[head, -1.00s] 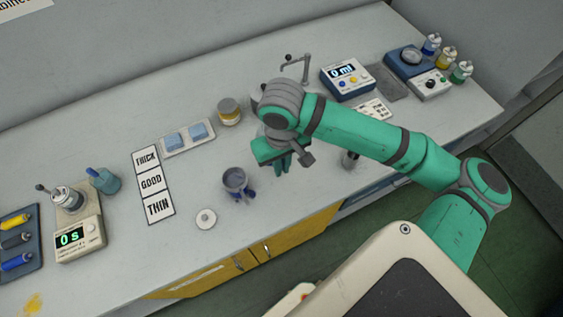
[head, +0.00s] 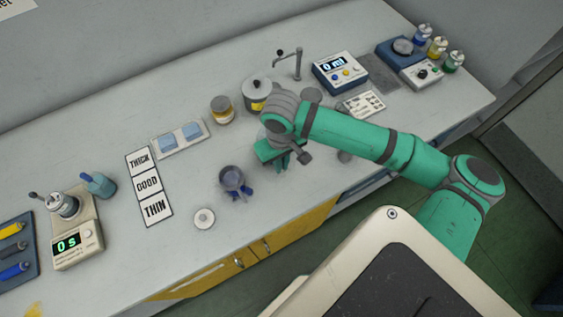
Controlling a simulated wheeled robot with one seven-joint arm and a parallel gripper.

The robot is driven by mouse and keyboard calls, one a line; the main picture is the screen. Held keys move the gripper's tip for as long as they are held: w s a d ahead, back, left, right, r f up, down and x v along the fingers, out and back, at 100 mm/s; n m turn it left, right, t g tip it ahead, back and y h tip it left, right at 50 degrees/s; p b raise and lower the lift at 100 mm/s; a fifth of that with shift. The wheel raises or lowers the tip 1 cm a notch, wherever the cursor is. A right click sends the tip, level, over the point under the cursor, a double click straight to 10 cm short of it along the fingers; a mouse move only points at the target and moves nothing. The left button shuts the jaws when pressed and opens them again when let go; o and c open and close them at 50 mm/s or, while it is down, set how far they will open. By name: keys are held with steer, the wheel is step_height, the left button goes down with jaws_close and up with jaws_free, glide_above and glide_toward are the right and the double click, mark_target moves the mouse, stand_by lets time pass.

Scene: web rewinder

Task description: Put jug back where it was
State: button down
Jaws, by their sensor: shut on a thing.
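My gripper (head: 284,163) is pointed down over the bench, right of the dark grey cup (head: 232,178) on its blue feet. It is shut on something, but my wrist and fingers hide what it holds. No jug can be clearly made out, so I cannot tell whether it is the held thing. A grey pot with a yellow label (head: 257,95) stands behind my wrist. A grey round thing (head: 312,95) lies right of that pot, near the tap.
A white lid-like disc (head: 204,218) lies left of the gripper. A brown jar (head: 221,110) stands behind the cup. The THICK/GOOD/THIN card (head: 148,186), tap (head: 297,65) and 0 ml meter (head: 341,71) are around.

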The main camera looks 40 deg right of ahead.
steer(key=shift+f, duration=0.15)
steer(key=c, duration=1.9)
jaws_free()
steer(key=shift+d, duration=0.1)
steer(key=shift+o, duration=0.2)
step_height(320, 180, up, 12)
steer(key=shift+s+r, duration=0.1)
steer(key=shift+r, duration=0.1)
